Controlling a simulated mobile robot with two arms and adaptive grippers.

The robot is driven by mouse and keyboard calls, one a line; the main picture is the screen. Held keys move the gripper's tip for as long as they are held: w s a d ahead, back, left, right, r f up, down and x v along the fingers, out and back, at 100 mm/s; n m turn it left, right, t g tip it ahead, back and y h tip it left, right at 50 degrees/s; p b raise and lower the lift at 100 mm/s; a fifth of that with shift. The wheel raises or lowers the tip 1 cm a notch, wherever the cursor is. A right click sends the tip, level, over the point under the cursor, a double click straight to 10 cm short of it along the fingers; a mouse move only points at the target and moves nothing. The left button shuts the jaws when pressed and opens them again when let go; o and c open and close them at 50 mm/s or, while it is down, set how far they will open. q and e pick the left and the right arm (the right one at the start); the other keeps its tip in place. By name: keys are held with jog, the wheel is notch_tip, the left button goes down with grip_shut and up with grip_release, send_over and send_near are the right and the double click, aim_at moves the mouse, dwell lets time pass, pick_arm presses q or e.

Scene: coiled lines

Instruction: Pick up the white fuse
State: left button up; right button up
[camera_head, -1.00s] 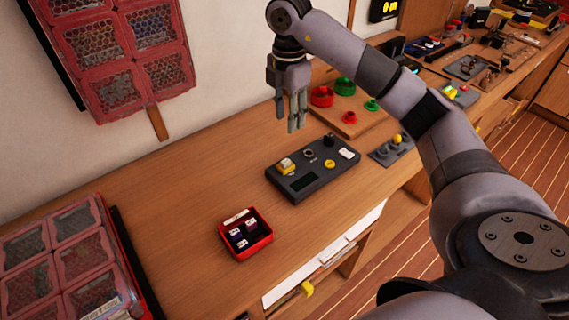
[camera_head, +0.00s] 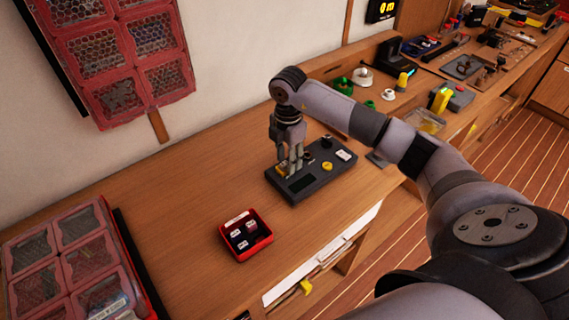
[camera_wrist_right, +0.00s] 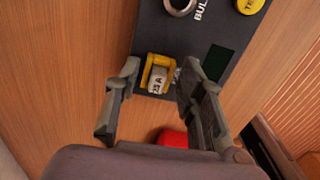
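The white fuse (camera_wrist_right: 157,84), with dark lettering, sits in a yellow holder (camera_wrist_right: 147,73) on a dark grey panel (camera_wrist_right: 180,38). In the head view the panel (camera_head: 318,183) lies on the wooden bench, and the yellow holder (camera_head: 281,171) at its left end is partly hidden by my gripper. My right gripper (camera_head: 291,167) points down over that end. In the wrist view my right gripper (camera_wrist_right: 159,72) is open, with one finger on each side of the fuse and holder. No clear contact shows. My left gripper is in neither view.
A red box (camera_head: 246,255) with several small dark, white-labelled pieces stands left of the panel. A red case (camera_head: 75,265) stands at front left. The bench between is clear.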

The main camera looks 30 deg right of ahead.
jog(key=shift+c, duration=0.4)
grip_shut()
jog(key=shift+r, duration=0.15)
